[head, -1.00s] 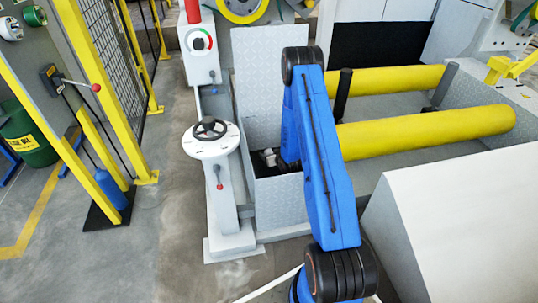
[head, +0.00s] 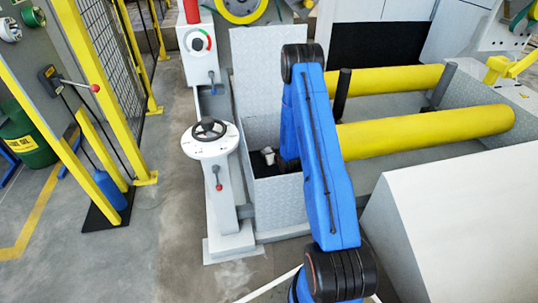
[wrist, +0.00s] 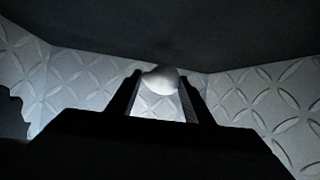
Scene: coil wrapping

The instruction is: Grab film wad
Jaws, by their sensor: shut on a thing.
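The film wad (wrist: 160,79) is a small white, rounded lump in the wrist view. It sits between the two dark fingertips of my gripper (wrist: 161,88), which is shut on it. In the head view a small white bit, seemingly the wad (head: 269,154), shows inside the grey checker-plate pit (head: 278,207), just left of my blue arm. My arm reaches down into this pit and hides most of the gripper there. Diamond-plate walls surround the gripper in the wrist view.
A white pedestal with a black handwheel (head: 209,128) stands left of the pit. Two yellow rollers (head: 428,128) lie to the right. A white sloped block (head: 460,225) is at front right. Yellow guard posts (head: 106,90) stand at left, with open floor between.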

